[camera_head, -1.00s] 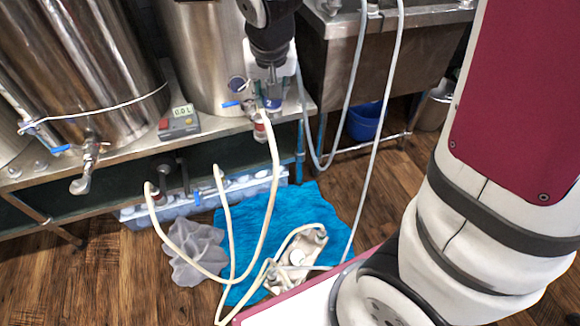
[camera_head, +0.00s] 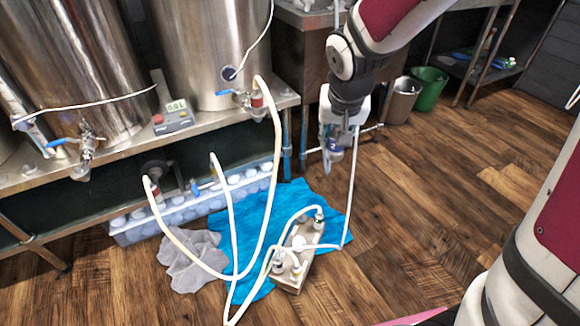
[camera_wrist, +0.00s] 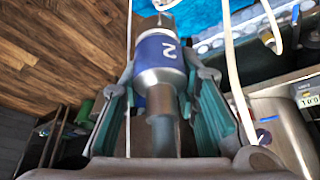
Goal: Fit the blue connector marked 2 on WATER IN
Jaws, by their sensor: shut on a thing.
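My gripper (camera_head: 336,148) is shut on the blue connector marked 2 (camera_wrist: 160,60). In the wrist view this is a metal cylinder with a blue band and a white 2, between the green finger pads. In the head view the connector (camera_head: 333,153) hangs below my gripper, above the floor to the right of the steel stand. A beige block with metal ports (camera_head: 297,262) sits at the front edge of a blue cloth, with pale hoses on it. No WATER IN label is readable, so I cannot tell which port bears it.
Pale hoses (camera_head: 272,190) loop from the kettle valve (camera_head: 257,104) to the floor. A bottle crate (camera_head: 130,228) and grey cloth (camera_head: 188,262) lie left. A green bucket (camera_head: 428,88) stands behind right. The wooden floor at right is clear.

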